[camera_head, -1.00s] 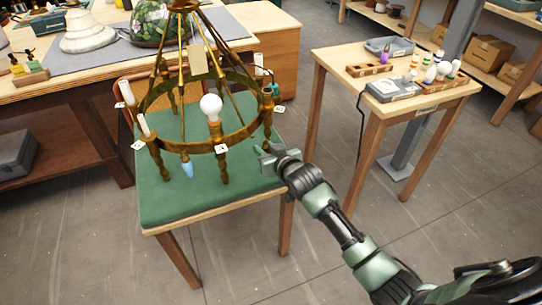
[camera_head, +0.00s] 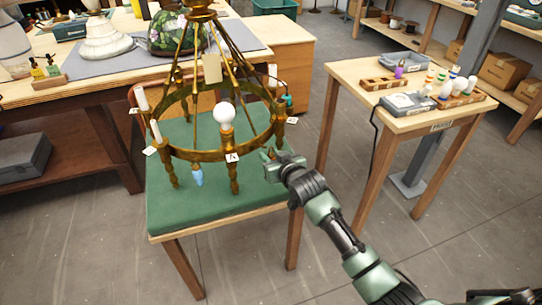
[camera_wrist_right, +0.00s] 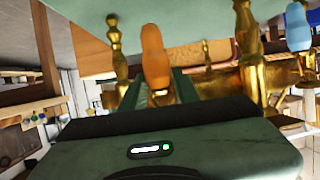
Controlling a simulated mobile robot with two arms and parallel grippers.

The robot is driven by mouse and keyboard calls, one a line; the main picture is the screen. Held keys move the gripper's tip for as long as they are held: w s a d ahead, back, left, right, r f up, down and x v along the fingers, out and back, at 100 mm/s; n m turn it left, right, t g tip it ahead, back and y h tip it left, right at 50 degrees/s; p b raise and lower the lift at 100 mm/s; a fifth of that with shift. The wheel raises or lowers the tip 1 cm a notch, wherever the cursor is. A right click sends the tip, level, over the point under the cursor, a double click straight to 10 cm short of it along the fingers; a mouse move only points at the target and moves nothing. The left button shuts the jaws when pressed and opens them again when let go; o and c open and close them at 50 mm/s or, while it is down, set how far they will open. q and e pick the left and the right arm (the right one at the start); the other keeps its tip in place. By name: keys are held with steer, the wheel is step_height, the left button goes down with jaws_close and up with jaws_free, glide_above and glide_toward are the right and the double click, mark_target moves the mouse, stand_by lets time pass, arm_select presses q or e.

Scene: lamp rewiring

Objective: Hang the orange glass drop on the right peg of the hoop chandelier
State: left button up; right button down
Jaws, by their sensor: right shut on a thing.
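The brass hoop chandelier (camera_head: 196,155) hangs over a green-topped table (camera_head: 215,197), with a white bulb and candle sleeves on its ring. A blue glass drop (camera_head: 197,178) hangs at its front; it also shows in the right wrist view (camera_wrist_right: 298,28). My right gripper (camera_head: 270,157) is at the ring's right front side, below ring height in the picture. In the right wrist view it is shut on the orange glass drop (camera_wrist_right: 155,58), between brass posts of the chandelier. In the head view the drop is mostly hidden by the gripper. I cannot tell whether it touches a peg. My left gripper is out of view.
A small side table (camera_head: 375,85) with a grey tray, bulbs and bottles stands at the right. A long workbench (camera_head: 85,78) with lamps is behind at the left. White tags (camera_head: 231,158) sit around the ring. Open floor lies in front.

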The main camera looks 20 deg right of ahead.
steer(key=shift+w, duration=0.1)
stand_by(0.4)
steer(key=shift+w+a+r+b, duration=0.15)
steer(key=shift+w+a, duration=0.15)
steer(key=shift+w, duration=0.2)
steer(key=shift+w+a+r+b, duration=0.15)
steer(key=shift+w+a, duration=0.15)
steer(key=shift+w, duration=0.15)
